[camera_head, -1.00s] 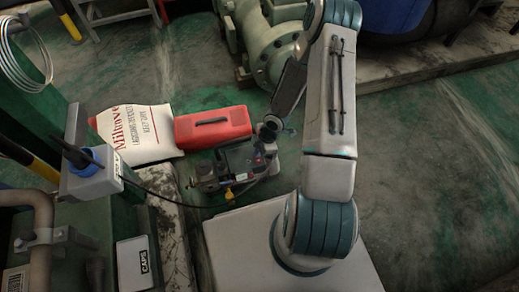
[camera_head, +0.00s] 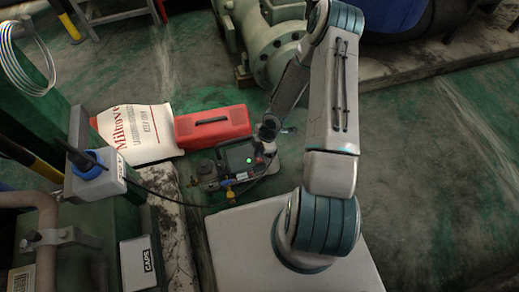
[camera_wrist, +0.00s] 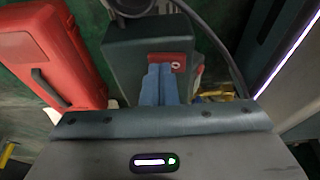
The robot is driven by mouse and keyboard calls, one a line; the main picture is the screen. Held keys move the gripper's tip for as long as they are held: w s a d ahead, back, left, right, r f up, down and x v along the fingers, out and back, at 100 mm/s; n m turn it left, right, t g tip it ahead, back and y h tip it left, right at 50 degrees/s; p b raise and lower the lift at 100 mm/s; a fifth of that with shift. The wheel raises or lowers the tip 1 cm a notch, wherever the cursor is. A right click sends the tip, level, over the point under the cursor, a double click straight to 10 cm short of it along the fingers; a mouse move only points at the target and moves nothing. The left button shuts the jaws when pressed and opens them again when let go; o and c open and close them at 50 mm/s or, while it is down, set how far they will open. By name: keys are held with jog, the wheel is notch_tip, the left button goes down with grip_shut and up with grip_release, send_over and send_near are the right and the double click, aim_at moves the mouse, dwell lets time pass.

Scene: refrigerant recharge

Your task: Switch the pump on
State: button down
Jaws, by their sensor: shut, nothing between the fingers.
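The pump (camera_head: 238,158) is a small dark unit on the floor. A small green light (camera_head: 247,160) glows on it in the head view. In the wrist view the pump's dark grey-green housing (camera_wrist: 122,50) carries a red rocker switch (camera_wrist: 180,62) with a white mark. My gripper (camera_wrist: 160,70) is shut and empty, its two blue-grey fingers together. The fingertips lie at the switch and cover its left part; I cannot tell whether they touch it. In the head view my wrist is over the right side of the pump and the fingertips are not clear.
A red case (camera_head: 212,128) lies just behind the pump, with a white printed sack (camera_head: 135,132) left of it. A black hose (camera_head: 165,198) runs from the pump to the left. A large green flanged machine (camera_head: 270,50) stands behind. The floor at right is clear.

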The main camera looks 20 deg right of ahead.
jog(key=shift+s+r+b, duration=0.1)
jog(key=shift+s+b, duration=0.25)
jog(key=shift+s, duration=0.4)
jog(key=shift+r, duration=0.1)
jog(key=shift+w+r+p, duration=0.1)
jog(key=shift+r+p, duration=0.45)
jog(key=shift+p, duration=0.1)
jog(key=w+p+v, duration=0.2)
jog(key=p+v, duration=0.6)
jog(key=v, duration=0.4)
jog(key=shift+w+a+r, duration=0.15)
jog(key=shift+w+r, duration=0.15)
